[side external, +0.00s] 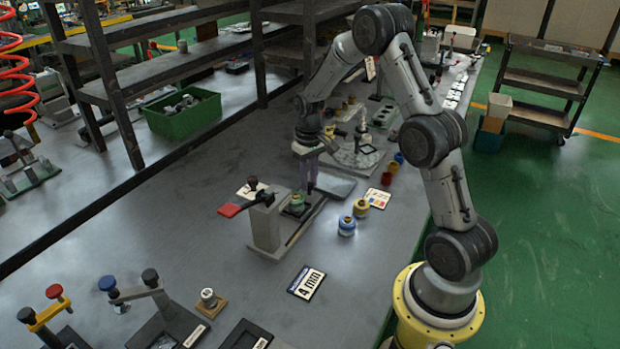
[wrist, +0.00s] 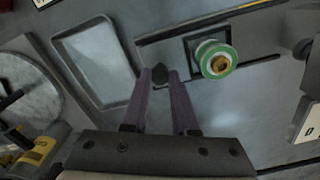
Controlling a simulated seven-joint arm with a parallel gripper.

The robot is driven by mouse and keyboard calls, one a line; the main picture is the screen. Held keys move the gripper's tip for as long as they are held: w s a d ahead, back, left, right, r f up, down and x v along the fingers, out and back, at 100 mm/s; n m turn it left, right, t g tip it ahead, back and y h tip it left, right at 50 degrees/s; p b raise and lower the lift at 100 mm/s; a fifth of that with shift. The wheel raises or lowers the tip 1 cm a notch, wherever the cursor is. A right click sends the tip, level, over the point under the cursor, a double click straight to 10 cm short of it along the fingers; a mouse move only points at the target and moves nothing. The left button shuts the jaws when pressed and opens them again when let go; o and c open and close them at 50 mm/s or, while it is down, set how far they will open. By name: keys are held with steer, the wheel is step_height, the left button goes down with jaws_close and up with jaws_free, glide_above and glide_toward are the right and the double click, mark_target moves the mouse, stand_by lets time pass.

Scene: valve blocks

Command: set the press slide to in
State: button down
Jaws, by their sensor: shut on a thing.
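A green and white round part with a brass centre (wrist: 215,60) sits on the plate (wrist: 194,43). My gripper (side external: 310,188) points down at the slide's outer side. In the wrist view its purple fingers (wrist: 161,76) are shut on a small black knob (wrist: 160,72). The knob's link to the plate is unclear.
An empty grey tray (side external: 337,186) lies right beside my gripper. Blue and yellow round parts (side external: 347,226) stand to the right of the rail. A label card (side external: 306,283) lies in front. A green bin (side external: 184,113) and dark shelves are behind.

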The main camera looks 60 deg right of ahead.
steer(key=a, duration=0.8)
steer(key=shift+w+a, duration=0.1)
steer(key=shift+a, duration=0.25)
steer(key=c, duration=0.7)
jaws_free()
steer(key=shift+d+r, duration=0.1)
steer(key=shift+r, duration=0.35)
step_height(320, 180, up, 13)
